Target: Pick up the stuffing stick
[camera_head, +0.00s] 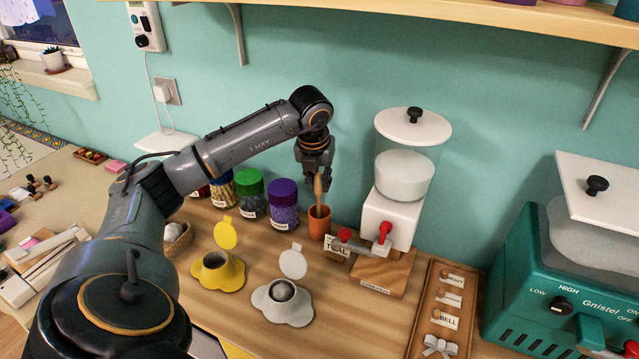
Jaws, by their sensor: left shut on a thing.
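The stuffing stick (318,187) is a thin light-wood stick standing nearly upright. Its lower end is inside an orange cup (319,224) on the wooden counter. My left gripper (316,172) reaches in from the left and points down over the cup. It is shut on the upper part of the stick. The fingers hide the stick's top. My right gripper is not in view.
Jars with purple (283,192) and green (249,181) lids stand left of the cup. A white dispenser (391,217) with a red knob stands close on the right. A shelf (480,12) overhangs the back.

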